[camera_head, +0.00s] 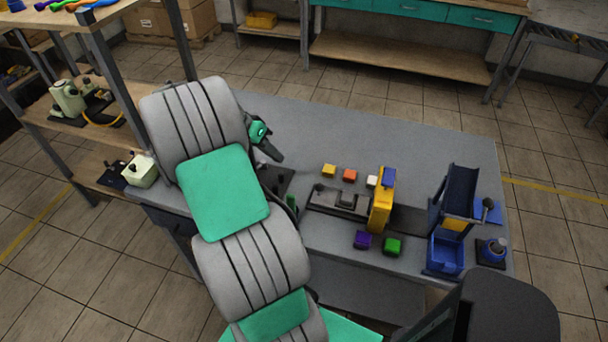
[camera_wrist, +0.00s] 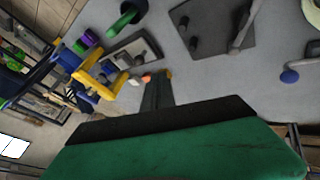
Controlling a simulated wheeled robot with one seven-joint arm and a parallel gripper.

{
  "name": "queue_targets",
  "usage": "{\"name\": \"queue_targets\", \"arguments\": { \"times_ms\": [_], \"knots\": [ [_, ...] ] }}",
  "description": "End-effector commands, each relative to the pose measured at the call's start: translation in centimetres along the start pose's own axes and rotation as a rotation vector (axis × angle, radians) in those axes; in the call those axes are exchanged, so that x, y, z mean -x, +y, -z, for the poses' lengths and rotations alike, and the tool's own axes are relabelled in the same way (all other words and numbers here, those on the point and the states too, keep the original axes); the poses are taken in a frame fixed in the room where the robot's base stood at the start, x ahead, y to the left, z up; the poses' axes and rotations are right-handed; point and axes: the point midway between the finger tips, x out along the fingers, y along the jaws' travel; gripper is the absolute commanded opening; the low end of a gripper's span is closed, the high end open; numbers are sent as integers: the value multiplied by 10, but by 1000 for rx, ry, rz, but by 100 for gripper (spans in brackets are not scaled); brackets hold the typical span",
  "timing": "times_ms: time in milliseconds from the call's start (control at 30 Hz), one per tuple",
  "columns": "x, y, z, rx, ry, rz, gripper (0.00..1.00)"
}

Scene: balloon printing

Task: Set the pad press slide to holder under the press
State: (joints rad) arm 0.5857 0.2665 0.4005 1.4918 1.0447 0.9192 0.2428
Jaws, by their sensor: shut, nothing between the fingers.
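The pad press (camera_head: 381,205) is a yellow upright frame with a blue top, standing on the grey table. It also shows in the wrist view (camera_wrist: 97,75). Its dark slide (camera_head: 346,200) sits on a low rail to the left of the yellow frame, with a small knob (camera_head: 319,188) near the left end. The rail base shows in the wrist view (camera_wrist: 122,48), partly covered by dark parts. My gripper (camera_head: 275,155) is above the table, left of the press and apart from it. Its dark fingers (camera_wrist: 157,85) are together and empty.
Yellow (camera_head: 329,170), orange (camera_head: 349,175) and white blocks lie behind the rail; purple (camera_head: 362,240) and green (camera_head: 393,246) blocks lie in front. A blue bin (camera_head: 446,256) and blue-black devices stand right. A dark plate (camera_wrist: 215,28) with posts is partly hidden by my arm in the head view.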

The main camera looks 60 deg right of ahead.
Motion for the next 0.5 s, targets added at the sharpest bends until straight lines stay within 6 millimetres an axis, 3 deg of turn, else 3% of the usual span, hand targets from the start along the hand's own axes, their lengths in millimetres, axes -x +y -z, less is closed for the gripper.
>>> {"name": "queue_targets", "arguments": {
  "times_ms": [167, 500],
  "knots": [
    [-17, 1, 0, 1, -1, -2, 0],
    [-89, 2, 0, 2, -2, -3, 0]
  ]
}}
